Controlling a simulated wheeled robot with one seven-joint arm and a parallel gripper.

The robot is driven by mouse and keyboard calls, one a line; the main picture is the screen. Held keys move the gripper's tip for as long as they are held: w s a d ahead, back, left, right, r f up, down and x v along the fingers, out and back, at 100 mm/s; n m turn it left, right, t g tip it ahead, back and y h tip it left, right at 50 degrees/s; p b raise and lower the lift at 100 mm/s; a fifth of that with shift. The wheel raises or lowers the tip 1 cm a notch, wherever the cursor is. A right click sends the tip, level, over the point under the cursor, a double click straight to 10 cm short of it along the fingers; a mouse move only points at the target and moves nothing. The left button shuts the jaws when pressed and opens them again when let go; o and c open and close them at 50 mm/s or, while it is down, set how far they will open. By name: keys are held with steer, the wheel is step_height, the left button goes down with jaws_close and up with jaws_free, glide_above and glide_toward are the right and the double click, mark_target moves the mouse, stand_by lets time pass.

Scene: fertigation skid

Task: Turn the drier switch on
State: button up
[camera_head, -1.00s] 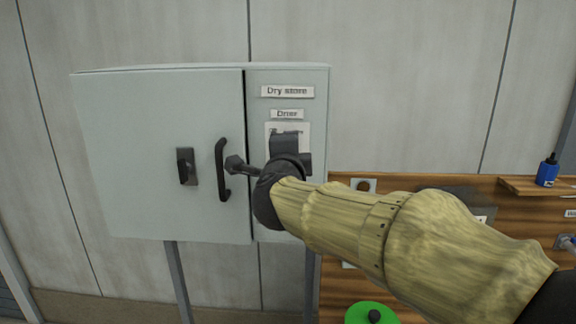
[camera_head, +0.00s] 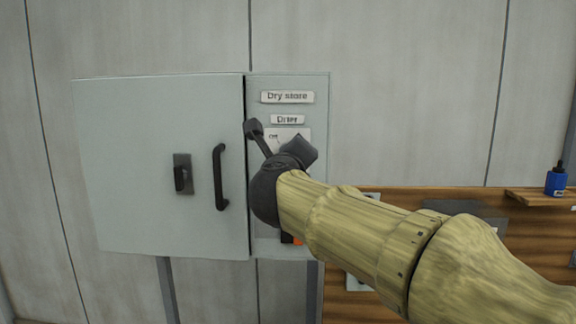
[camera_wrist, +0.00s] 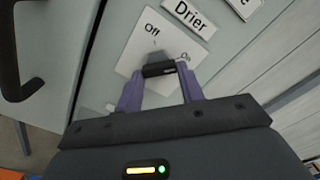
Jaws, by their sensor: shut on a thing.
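The drier switch is a dark knob (camera_wrist: 159,69) on a white plate (camera_wrist: 137,52) marked "Off" and "On", under a "Drier" label (camera_wrist: 188,17). My gripper (camera_wrist: 161,78) is shut on the knob, with a purple finger at each side. The knob's right end lies near the "On" mark, and a small light mark shows at that end. The "Off" mark is at the plate's upper left. In the head view the plate (camera_head: 292,134) shows only at its top; my dark wrist hides the knob and fingertips.
The grey dry store cabinet (camera_head: 150,120) has a black door handle (camera_head: 220,177) and a latch (camera_head: 182,174) left of the switch. A wooden board (camera_head: 400,205) with a shelf and a blue bottle (camera_head: 555,181) is at right. The wall above is bare.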

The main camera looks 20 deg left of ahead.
steer(key=shift+f+m, duration=0.2)
steer(key=shift+m, duration=0.1)
steer(key=o, duration=1)
steer(key=shift+r, duration=0.1)
steer(key=b+v, duration=0.3)
steer(key=v, duration=1.4)
steer(key=shift+s, duration=0.2)
